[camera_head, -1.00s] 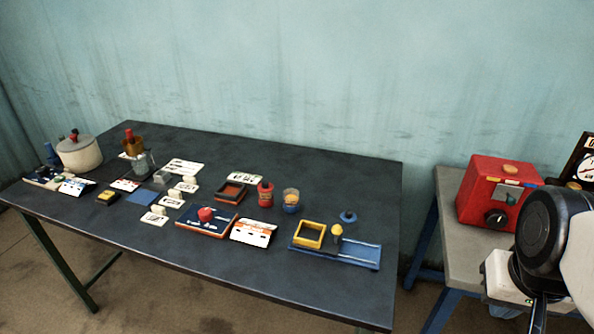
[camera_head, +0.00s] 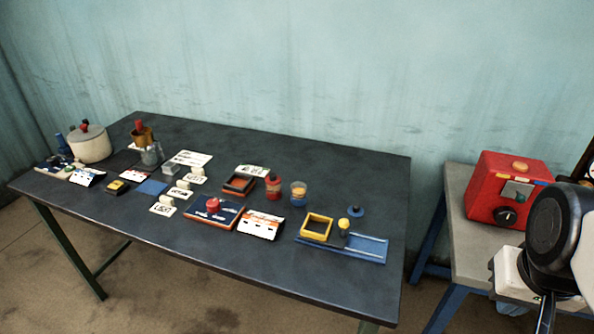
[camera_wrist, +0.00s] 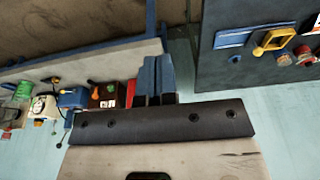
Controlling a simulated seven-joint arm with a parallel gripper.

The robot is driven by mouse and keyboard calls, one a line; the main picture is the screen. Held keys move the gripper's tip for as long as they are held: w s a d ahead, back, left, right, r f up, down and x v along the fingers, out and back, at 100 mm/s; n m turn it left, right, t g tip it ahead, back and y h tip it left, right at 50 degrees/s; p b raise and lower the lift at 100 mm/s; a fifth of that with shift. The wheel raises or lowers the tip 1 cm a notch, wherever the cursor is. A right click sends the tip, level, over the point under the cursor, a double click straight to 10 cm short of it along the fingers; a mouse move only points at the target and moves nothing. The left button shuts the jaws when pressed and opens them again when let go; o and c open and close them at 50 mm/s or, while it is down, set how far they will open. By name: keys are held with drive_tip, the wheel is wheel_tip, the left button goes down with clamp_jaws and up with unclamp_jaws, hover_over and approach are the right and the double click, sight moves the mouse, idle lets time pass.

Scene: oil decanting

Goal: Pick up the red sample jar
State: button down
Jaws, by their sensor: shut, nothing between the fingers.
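The red sample jar (camera_head: 273,188) stands upright on the dark table, right of centre in the head view, beside a clear cup with yellow and blue contents (camera_head: 298,194). The jar also shows near the right edge of the wrist view (camera_wrist: 306,60), small and partly unclear. My gripper (camera_wrist: 155,80) shows in the wrist view with its blue fingers together and nothing between them. It is well away from the jar, over by the side bench. In the head view my arm is at the lower right and the fingertips are not clear.
A blue tray (camera_head: 365,250) and yellow frame (camera_head: 316,226) lie in front of the jar. A dark-orange square tray (camera_head: 239,184) is left of it. A red box with a dial (camera_head: 508,190) stands on the side bench (camera_head: 464,235). A gap separates bench and table.

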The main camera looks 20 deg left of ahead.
drive_tip(key=c, duration=1.8)
unclamp_jaws()
drive_tip(key=o, duration=1.5)
drive_tip(key=shift+o, duration=0.2)
